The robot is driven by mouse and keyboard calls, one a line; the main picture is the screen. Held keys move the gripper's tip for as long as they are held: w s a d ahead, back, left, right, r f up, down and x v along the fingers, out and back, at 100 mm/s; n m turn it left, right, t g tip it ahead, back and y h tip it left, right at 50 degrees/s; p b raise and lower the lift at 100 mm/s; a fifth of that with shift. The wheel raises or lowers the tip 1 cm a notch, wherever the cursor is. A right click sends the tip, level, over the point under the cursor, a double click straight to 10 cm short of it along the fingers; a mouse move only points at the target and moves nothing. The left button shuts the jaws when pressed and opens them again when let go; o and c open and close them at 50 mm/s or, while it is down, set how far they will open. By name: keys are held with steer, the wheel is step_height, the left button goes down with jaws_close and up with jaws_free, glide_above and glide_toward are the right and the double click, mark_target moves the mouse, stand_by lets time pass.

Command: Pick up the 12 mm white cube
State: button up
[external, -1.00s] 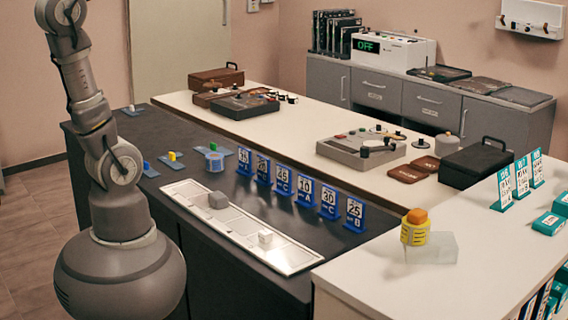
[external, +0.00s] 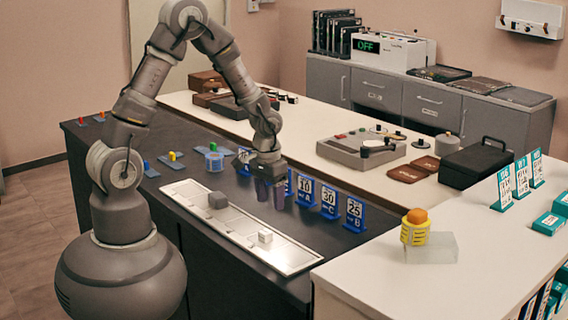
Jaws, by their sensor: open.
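My gripper (external: 270,196) is open and empty, pointing down above the dark counter. In the picture it is above the white cube, in front of the row of blue number signs, with a clear gap between them. It touches neither block.
Blue number signs (external: 330,201) stand just behind the tray; my gripper hides some of them. Blue holders with small coloured pieces (external: 172,156) lie at the left of the dark counter.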

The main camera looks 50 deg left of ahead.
mark_target(265, 231)
steer(key=s+f, duration=0.2)
steer(key=f, duration=0.1)
steer(key=shift+g+b, duration=0.3)
steer(key=f+b, duration=0.1)
steer(key=f, duration=0.2)
steer(key=f+b, duration=0.2)
steer(key=f, duration=0.1)
steer(key=shift+s+d, duration=0.1)
steer(key=shift+d, duration=0.1)
steer(key=shift+f+b, duration=0.3)
steer(key=c, duration=1.1)
